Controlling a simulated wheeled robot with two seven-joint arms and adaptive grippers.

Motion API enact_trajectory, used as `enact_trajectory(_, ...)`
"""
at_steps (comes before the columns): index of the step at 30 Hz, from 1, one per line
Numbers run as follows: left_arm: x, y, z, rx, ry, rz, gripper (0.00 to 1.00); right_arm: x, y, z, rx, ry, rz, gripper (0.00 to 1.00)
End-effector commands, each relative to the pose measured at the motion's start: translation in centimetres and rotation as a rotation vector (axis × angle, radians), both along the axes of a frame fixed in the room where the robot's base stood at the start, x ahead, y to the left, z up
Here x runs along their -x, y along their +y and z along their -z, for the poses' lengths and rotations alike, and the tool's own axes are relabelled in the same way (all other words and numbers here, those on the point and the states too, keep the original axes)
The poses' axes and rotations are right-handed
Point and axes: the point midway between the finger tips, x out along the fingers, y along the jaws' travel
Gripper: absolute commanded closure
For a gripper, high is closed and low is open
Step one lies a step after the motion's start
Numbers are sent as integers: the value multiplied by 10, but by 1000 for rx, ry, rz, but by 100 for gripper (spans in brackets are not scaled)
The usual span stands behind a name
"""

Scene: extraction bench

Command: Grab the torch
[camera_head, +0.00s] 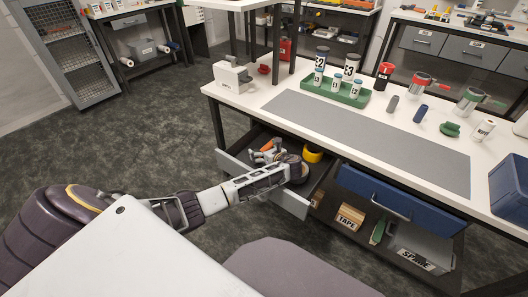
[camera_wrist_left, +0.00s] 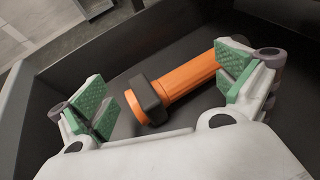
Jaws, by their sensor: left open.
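The torch, an orange cylinder with a dark collar and an orange end, lies in the open drawer (camera_head: 234,160). It shows best in the left wrist view (camera_wrist_left: 188,76); in the head view only a small orange part (camera_head: 267,146) shows by my gripper. My left gripper (camera_head: 265,154) reaches into the drawer and is open. In the left wrist view its green-padded fingers (camera_wrist_left: 168,88) stand on either side of the torch, the right pad close to or overlapping the far end of it. Whether a pad touches it I cannot tell. My right gripper is not in view.
A yellow roll (camera_head: 312,153) lies in the same drawer, right of my gripper. The drawer walls are close around. A blue drawer (camera_head: 385,196) is to the right. The bench top (camera_head: 255,98) above holds a green tray (camera_head: 338,93) with bottles, and a grey mat (camera_head: 380,140) that is clear.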

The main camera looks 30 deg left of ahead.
Motion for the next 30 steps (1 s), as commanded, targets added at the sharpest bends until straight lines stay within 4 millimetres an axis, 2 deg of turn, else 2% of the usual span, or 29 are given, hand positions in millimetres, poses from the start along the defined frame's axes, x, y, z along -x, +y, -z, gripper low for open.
enact_trajectory(3, 0, 0, 0, 0, 0, 0, 1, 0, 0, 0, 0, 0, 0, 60)
enact_trajectory(23, 0, 0, 1, 0, 2, -1, 86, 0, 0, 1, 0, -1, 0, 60)
enact_trajectory(30, 0, 0, 1, -1, 1, -1, 88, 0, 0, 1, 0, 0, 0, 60)
